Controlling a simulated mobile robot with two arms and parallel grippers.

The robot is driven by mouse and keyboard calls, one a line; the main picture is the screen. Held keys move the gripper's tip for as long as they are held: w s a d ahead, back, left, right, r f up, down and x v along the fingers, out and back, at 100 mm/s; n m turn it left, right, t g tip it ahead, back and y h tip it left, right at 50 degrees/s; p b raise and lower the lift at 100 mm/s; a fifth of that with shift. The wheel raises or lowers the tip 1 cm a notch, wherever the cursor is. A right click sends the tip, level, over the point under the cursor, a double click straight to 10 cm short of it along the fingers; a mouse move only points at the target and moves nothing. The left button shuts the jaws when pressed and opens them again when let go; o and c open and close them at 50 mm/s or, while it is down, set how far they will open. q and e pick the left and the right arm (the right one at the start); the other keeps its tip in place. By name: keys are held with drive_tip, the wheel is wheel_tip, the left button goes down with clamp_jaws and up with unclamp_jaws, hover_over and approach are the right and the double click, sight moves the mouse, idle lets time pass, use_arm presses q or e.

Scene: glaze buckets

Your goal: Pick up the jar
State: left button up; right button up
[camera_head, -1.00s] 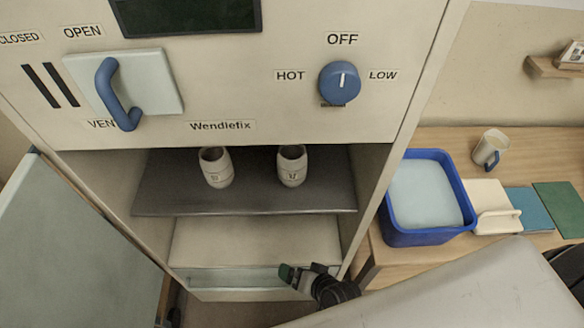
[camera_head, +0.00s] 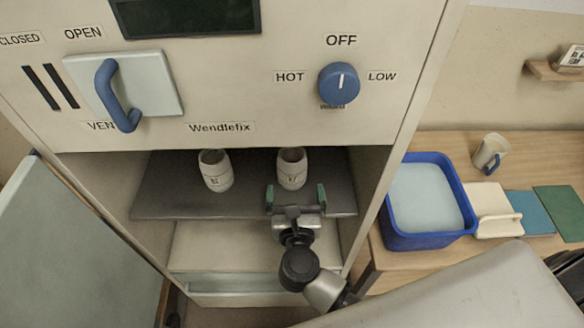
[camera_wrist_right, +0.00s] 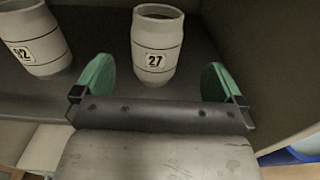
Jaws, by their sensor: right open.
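Two pale, barrel-shaped jars with open tops stand upright on the dark shelf (camera_head: 240,205) inside the kiln. The right jar (camera_head: 291,168) shows the number 27 in the right wrist view (camera_wrist_right: 157,45). The left jar (camera_head: 215,170) also shows in the right wrist view (camera_wrist_right: 35,42), at its left edge, with a label that seems to read 92. My right gripper (camera_head: 296,195) is open and empty, with green finger pads. It is in front of the jar labelled 27, which lies between the lines of its two fingers (camera_wrist_right: 157,82). My left gripper is not in view.
The kiln's door (camera_head: 75,245) stands open at the left. Below the shelf is a lower pale ledge (camera_head: 220,245). On the wooden table at the right are a blue tub (camera_head: 425,240), a mug (camera_head: 490,152) and flat boards.

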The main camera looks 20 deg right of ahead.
sight(293, 177)
drive_tip(key=x, duration=0.3)
drive_tip(key=shift+w+d, duration=0.1)
drive_tip(key=shift+w, duration=0.2)
drive_tip(key=x, duration=0.1)
drive_tip(key=p+x, duration=0.1)
drive_tip(key=x, duration=0.1)
drive_tip(key=p+x, duration=0.1)
drive_tip(key=shift+w+f, duration=0.4)
drive_tip(key=shift+w, duration=0.05)
drive_tip(key=shift+w+f, duration=0.15)
drive_tip(key=shift+w, duration=0.15)
drive_tip(key=shift+s, duration=0.1)
drive_tip(key=shift+c, duration=0.5)
drive_tip(key=c, duration=0.9)
drive_tip(key=shift+c, duration=0.7)
drive_tip(key=shift+r, duration=0.2)
